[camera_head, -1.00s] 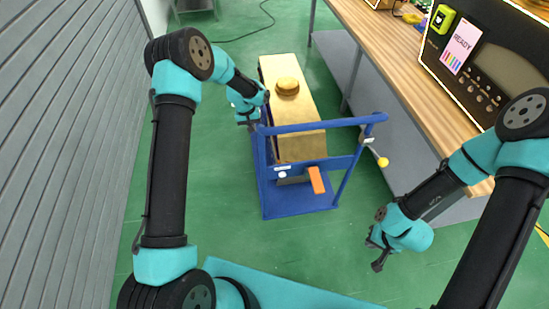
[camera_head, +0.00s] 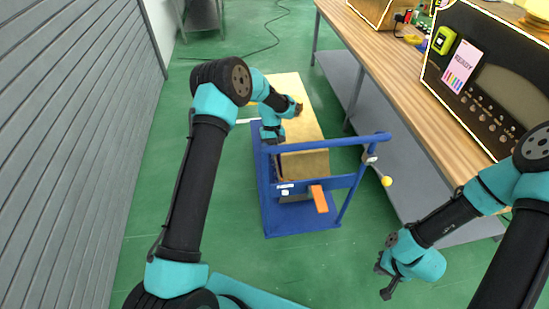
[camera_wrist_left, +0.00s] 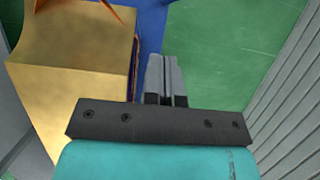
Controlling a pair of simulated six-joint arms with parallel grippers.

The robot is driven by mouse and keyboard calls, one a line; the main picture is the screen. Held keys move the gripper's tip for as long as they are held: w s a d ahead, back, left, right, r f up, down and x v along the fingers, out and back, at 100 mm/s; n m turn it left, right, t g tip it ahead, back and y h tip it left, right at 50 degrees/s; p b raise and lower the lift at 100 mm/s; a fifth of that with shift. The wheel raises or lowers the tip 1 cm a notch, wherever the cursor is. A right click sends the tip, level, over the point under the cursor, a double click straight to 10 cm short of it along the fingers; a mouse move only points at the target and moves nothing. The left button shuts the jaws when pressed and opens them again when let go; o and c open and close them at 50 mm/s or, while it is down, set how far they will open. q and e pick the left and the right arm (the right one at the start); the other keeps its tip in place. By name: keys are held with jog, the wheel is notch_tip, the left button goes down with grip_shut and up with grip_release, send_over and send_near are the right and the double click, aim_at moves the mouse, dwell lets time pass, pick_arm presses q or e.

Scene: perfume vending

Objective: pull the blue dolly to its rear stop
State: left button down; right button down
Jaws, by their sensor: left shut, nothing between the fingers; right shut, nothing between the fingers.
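The blue dolly (camera_head: 303,220) stands on the green floor with its push handle (camera_head: 330,143) towards me. A long gold-brown box (camera_head: 306,165) rests on it. An orange pedal (camera_head: 318,199) sits at the dolly's near end. My left arm reaches over the box's left side and hides part of its top. In the left wrist view my left gripper (camera_wrist_left: 165,78) is shut and empty, beside the box (camera_wrist_left: 75,65), with blue dolly surface (camera_wrist_left: 152,28) beyond the fingers. I cannot tell whether it touches the dolly. My right gripper (camera_head: 384,281) is shut and empty, right of the dolly, clear of it.
A wooden workbench (camera_head: 400,70) runs along the right, with a dark machine showing a READY label (camera_head: 461,66) on it. A grey slatted wall (camera_head: 70,130) stands on the left. A black cable (camera_head: 262,48) lies on the floor behind. Green floor is open around the dolly's near end.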

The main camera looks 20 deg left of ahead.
pick_arm(q)
jog(key=s+d+f, duration=0.3)
jog(key=s+f, duration=0.3)
jog(key=f, duration=0.2)
jog(key=shift+s+d+f, duration=0.15)
jog(key=shift+s+d, duration=0.1)
